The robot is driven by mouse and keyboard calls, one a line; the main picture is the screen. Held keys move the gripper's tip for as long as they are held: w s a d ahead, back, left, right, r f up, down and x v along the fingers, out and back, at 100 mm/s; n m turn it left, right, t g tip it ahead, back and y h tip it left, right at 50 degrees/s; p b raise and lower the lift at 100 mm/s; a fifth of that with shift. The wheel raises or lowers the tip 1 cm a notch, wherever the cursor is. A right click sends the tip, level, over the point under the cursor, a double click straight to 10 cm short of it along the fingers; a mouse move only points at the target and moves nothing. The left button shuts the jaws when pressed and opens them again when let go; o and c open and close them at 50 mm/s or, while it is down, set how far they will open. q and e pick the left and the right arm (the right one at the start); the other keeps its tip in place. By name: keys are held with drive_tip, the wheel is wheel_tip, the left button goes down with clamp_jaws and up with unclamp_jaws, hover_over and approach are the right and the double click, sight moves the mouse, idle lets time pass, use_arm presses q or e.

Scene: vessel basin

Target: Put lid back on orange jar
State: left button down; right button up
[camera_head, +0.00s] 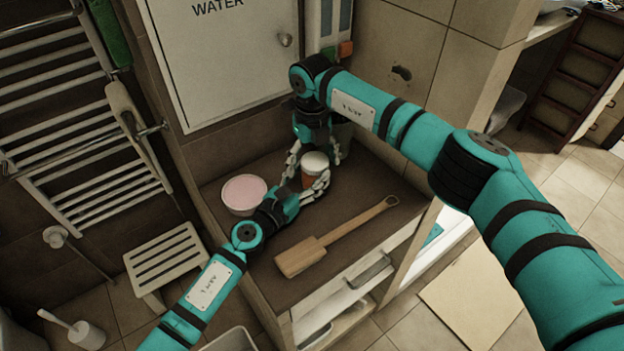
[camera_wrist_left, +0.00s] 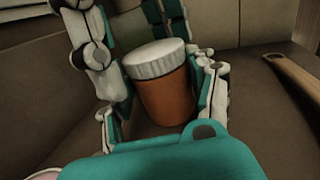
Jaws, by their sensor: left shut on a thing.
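The orange jar (camera_head: 309,180) stands on the brown counter. Its white ribbed lid (camera_head: 315,161) sits on top of it. In the left wrist view the jar body (camera_wrist_left: 167,98) is between my left fingers, with the lid (camera_wrist_left: 158,58) over its mouth, looking level with the rim. My left gripper (camera_head: 308,175) is shut on the jar from the near left side. My right gripper (camera_head: 316,146) comes down from above, just behind the lid. Its fingers are partly hidden, and I cannot tell whether they touch the lid.
A white tub with a pink top (camera_head: 244,192) stands left of the jar. A wooden paddle (camera_head: 325,244) lies along the counter's front. A grey container (camera_head: 343,135) is partly hidden behind my right gripper. A white cabinet marked WATER (camera_head: 225,60) rises behind.

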wheel_tip(320, 180, up, 12)
idle(0.6)
use_arm(q)
drive_tip(key=shift+c, duration=1.6)
unclamp_jaws()
drive_tip(key=shift+s, duration=0.1)
drive_tip(key=v, duration=1.2)
drive_tip(key=shift+r, duration=0.1)
